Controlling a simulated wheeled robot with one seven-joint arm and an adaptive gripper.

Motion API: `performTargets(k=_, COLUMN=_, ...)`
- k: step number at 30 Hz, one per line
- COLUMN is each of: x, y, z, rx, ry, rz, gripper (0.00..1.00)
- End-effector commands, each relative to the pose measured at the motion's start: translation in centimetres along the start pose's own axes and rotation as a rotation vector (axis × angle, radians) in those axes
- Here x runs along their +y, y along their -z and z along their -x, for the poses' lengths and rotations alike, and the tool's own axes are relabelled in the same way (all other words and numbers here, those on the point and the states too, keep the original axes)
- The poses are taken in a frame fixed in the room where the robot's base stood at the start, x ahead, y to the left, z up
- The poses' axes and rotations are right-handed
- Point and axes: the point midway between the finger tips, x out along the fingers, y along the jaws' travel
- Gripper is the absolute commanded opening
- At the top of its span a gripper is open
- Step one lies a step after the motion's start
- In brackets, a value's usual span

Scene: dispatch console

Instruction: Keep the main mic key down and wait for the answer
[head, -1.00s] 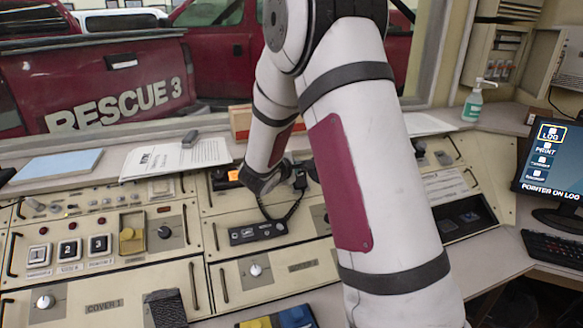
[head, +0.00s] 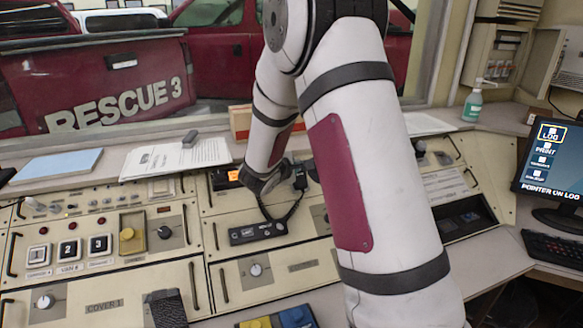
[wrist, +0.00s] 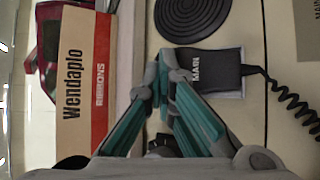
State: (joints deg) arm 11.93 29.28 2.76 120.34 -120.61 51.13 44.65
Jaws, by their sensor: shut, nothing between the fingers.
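In the wrist view the main mic is a black desk unit (wrist: 215,68) marked MAIN on a pale base, with a coiled black cord at its right. My gripper (wrist: 166,76) is shut and empty. Its fingertips are over or against the mic's left end; the part under them is hidden, so I cannot tell if the key is pressed. In the head view my gripper (head: 262,184) is low over the console's back panel, partly hidden by my own arm.
A Wendaplo ribbons box (wrist: 82,80) stands close left of my gripper in the wrist view. A round black grille (wrist: 195,15) is above the mic there. In the head view, a small orange readout (head: 232,175) glows left of my gripper. A monitor (head: 550,160) shows "POINTER ON LOG".

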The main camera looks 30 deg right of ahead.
Motion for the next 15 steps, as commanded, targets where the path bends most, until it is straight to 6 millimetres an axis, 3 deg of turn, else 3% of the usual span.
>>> performTargets(k=15, x=0.72, y=-0.71, z=0.97, rx=0.000, ry=0.000, rz=-0.001, gripper=0.00)
